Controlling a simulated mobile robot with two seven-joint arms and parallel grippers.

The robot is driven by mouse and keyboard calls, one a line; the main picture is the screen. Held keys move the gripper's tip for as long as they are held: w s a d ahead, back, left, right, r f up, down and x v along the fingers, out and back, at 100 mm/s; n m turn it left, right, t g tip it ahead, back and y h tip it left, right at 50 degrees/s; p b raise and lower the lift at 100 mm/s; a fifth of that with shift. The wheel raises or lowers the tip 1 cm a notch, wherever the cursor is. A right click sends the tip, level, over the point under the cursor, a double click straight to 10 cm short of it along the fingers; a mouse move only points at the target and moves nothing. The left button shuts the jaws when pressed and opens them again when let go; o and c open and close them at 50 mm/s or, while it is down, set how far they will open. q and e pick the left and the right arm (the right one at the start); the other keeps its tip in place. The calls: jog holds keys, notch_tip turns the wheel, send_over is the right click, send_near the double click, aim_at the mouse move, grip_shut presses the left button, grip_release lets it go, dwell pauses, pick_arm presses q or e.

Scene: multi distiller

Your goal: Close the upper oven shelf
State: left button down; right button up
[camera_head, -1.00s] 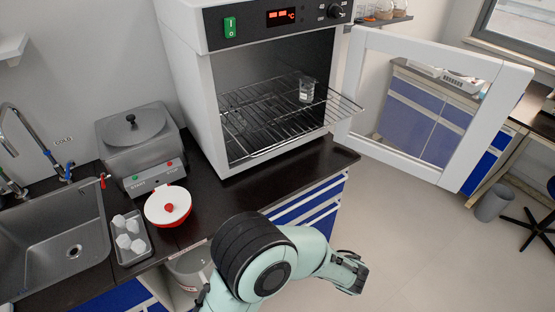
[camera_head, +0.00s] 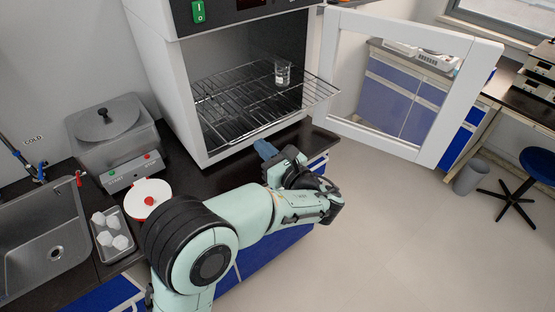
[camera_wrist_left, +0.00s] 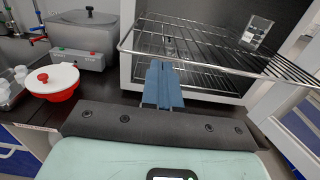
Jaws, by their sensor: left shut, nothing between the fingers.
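The upper oven shelf (camera_head: 310,97) is a wire rack that sticks out of the open white oven (camera_head: 183,110). A small glass beaker (camera_head: 282,74) stands upright on it. In the left wrist view the rack's front rail (camera_wrist_left: 215,66) runs across the upper part, with the beaker (camera_wrist_left: 257,33) at upper right. My left gripper (camera_head: 265,149) is shut and empty, its blue fingers just in front of and below the rack's front rail. The fingers (camera_wrist_left: 163,86) point at the oven in the wrist view; contact with the rail cannot be told. My right gripper is out of view.
The oven door (camera_head: 435,110) stands wide open to the right. A lower rack (camera_wrist_left: 205,80) sits inside the oven. On the dark counter at left are a grey water bath (camera_head: 112,135), a red-and-white bowl (camera_head: 150,190), a tray (camera_head: 132,246) and a sink (camera_head: 40,245).

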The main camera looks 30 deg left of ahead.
aim_at(218, 106)
pick_arm(q)
jog(key=shift+x, duration=1.4)
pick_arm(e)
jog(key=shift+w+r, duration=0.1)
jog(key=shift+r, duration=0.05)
